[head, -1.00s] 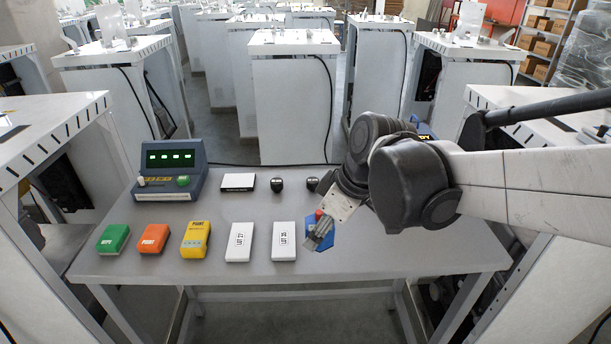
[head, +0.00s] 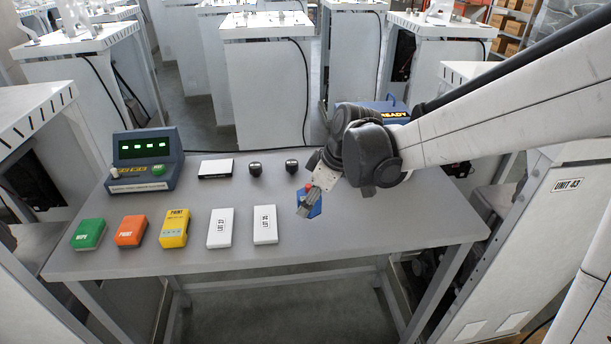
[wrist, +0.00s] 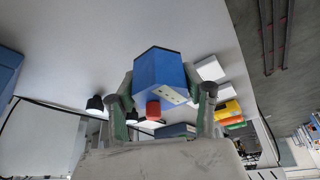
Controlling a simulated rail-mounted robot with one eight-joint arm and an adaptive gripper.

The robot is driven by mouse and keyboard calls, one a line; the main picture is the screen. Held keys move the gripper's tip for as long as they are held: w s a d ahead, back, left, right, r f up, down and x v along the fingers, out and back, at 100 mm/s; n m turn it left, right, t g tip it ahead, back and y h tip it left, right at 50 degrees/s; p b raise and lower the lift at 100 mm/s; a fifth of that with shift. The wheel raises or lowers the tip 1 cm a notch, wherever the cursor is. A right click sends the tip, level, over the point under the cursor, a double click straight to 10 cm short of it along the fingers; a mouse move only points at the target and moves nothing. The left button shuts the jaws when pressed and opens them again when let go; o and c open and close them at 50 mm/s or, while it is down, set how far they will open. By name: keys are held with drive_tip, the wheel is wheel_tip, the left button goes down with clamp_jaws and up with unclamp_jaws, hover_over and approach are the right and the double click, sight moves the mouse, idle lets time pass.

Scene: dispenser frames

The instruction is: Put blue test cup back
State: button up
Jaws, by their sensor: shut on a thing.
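The blue test cup (head: 316,210) is a blue angular block with a red knob-like part on it. In the head view it is at the front middle of the grey table, right of the white boxes. My gripper (head: 308,200) is shut on it and partly hides it. In the wrist view the cup (wrist: 158,70) sits between the two fingers of my gripper (wrist: 163,102), with the red part (wrist: 153,110) towards the palm. I cannot tell whether the cup touches the table or hangs just above it.
Green (head: 88,234), orange (head: 131,231) and yellow (head: 175,228) boxes and two white boxes (head: 220,228) (head: 265,224) line the table's front. Behind are a console (head: 145,160), a white card (head: 216,168) and two black knobs (head: 255,169) (head: 291,166). A READY unit (head: 392,113) stands back right.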

sight(305, 220)
drive_tip(key=shift+f, duration=2.05)
drive_tip(key=shift+w+f+b, duration=0.1)
drive_tip(key=shift+f+b, duration=0.05)
drive_tip(key=shift+b, duration=0.2)
drive_tip(key=o, duration=1.4)
